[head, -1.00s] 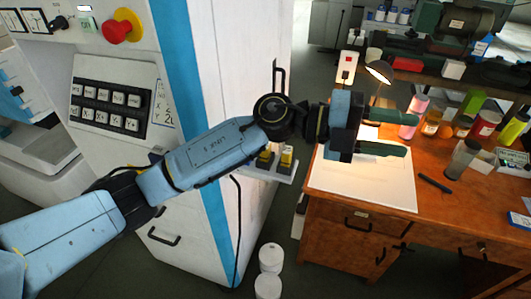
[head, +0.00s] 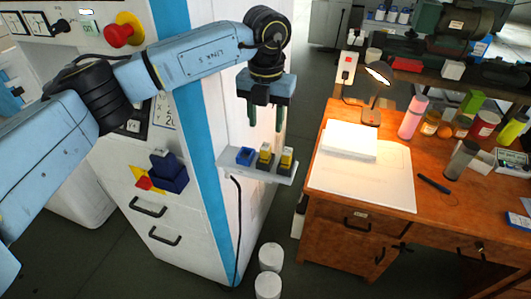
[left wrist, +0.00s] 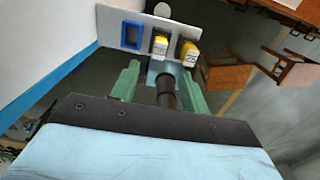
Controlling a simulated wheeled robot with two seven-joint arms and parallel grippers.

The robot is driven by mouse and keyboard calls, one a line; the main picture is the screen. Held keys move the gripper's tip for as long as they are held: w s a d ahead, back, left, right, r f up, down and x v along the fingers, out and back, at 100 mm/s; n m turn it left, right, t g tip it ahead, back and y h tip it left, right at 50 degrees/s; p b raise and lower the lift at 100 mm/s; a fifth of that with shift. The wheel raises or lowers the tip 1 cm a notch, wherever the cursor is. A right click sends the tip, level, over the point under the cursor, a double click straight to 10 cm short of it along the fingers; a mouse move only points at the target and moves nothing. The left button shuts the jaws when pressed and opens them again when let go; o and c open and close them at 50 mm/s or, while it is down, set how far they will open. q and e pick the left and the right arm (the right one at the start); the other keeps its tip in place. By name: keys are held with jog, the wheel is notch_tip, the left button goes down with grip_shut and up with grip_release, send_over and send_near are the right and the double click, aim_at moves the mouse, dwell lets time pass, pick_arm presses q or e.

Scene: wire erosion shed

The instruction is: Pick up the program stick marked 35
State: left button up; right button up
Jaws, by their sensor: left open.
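Two program sticks with yellow tops stand upright on a small white shelf (head: 284,179) on the machine's side: a middle one (head: 265,153) and a right one (head: 286,157). The left wrist view shows the middle stick (left wrist: 160,45) and the right stick (left wrist: 189,53). The right one bears a mark that I cannot read surely, so I cannot tell which is 35. My left gripper (head: 265,127) is open and empty, its green fingers pointing down just above the shelf, roughly over the middle stick. My right gripper is not in view.
A blue holder (head: 244,156) on the shelf's left looks empty. A dark blue block (head: 167,171) sticks out of the machine's front. The wooden desk (head: 330,203) at right holds a lamp (head: 375,92) and bottles. White cylinders (head: 270,257) stand on the floor below the shelf.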

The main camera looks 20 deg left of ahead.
aim_at(265, 146)
pick_arm(q)
notch_tip(265, 146, down, 3)
jog(key=shift+r, duration=0.15)
jog(key=f+p, duration=0.1)
jog(key=f, duration=0.3)
jog(key=shift+w+a+f+p, duration=0.1)
jog(key=shift+w+p, duration=0.1)
jog(key=shift+p, duration=0.15)
jog(key=shift+f, duration=0.45)
grip_shut()
